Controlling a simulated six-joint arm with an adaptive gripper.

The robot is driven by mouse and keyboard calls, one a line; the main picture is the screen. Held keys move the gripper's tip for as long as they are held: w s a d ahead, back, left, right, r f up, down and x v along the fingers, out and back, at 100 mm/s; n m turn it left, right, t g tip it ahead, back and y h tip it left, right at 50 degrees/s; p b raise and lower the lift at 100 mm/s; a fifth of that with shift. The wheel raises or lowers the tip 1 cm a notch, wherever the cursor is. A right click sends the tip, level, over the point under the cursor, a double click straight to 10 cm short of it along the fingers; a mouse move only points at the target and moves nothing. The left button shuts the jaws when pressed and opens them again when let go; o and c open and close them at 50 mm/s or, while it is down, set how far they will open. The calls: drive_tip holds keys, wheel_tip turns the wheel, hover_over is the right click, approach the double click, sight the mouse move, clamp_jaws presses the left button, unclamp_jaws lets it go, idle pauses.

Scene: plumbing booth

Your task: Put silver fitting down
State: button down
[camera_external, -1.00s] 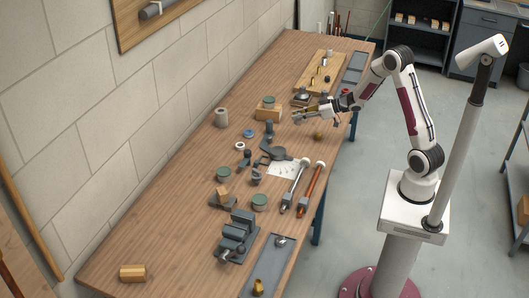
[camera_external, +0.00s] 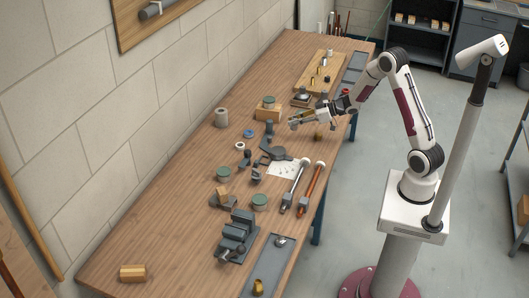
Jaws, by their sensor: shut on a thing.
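My gripper (camera_external: 293,123) is over the far half of the wooden workbench (camera_external: 165,215), at the end of my arm reaching in from the right. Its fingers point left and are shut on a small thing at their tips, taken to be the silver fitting. The thing is too small and too covered by the fingers to make out its shape. I cannot tell whether it touches the bench. A small brass-coloured piece (camera_external: 318,136) stands on the bench just below and right of the gripper.
A wooden block with a green-topped round piece (camera_external: 268,111) is left of the gripper. A wooden board with upright fittings (camera_external: 322,72) lies behind. A white sheet (camera_external: 283,169), two wrenches (camera_external: 311,188), a grey vise (camera_external: 236,238) and a grey tray (camera_external: 266,268) are nearer.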

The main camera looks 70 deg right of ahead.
sight(294, 128)
drive_tip(key=shift+f, duration=2.1)
drive_tip(key=shift+f, duration=1.85)
drive_tip(key=shift+f, duration=0.15)
drive_tip(key=c, duration=1.9)
unclamp_jaws()
drive_tip(key=shift+s+d+r, duration=0.2)
drive_tip(key=shift+s+r, duration=0.2)
drive_tip(key=shift+s, duration=0.05)
drive_tip(key=v, duration=1.1)
drive_tip(key=shift+f, duration=0.1)
